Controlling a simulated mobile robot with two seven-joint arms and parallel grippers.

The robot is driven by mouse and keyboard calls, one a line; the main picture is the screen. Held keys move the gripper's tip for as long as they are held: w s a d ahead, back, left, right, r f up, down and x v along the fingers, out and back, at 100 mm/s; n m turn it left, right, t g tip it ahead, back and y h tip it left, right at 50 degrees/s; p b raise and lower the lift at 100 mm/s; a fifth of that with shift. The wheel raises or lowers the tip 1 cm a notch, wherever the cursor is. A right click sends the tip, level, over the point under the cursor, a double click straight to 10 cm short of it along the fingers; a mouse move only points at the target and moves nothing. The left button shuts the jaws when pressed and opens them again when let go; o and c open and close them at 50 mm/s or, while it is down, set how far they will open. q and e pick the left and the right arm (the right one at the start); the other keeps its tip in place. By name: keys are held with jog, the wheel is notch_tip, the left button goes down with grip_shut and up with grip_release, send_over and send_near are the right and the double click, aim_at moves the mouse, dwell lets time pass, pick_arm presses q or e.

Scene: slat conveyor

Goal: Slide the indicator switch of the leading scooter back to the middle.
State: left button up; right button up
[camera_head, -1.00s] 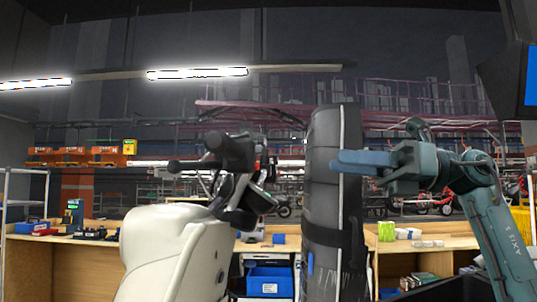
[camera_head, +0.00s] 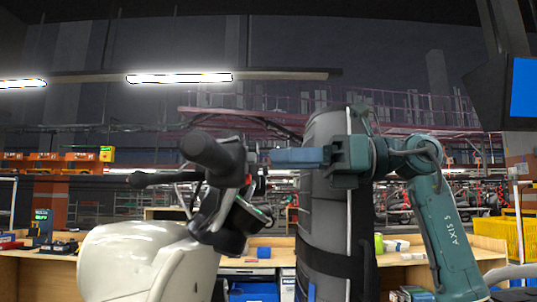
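The scooter has a cream body (camera_head: 150,262) and a black handlebar with a thick grip (camera_head: 212,152) at left centre. A dark switch housing (camera_head: 233,165) sits behind the grip, with a small red spot on it. The indicator switch is too small to make out, so its position cannot be told. My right gripper (camera_head: 275,157) comes in from the right, its blue fingers pointing left at the housing. The fingertips appear just right of the housing; contact cannot be told. The fingers overlap edge-on, so their opening is hidden. My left gripper is out of view.
A tall dark grey padded column (camera_head: 322,225) stands behind my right gripper. Wooden benches (camera_head: 40,275) with blue bins (camera_head: 254,290) are behind the scooter. A dark-framed screen (camera_head: 523,87) hangs at upper right. A yellow crate (camera_head: 492,236) is at far right.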

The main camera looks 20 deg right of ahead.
aim_at(252, 158)
jog(key=x, duration=0.3)
jog(key=shift+a, duration=0.1)
grip_shut()
dwell(0.4)
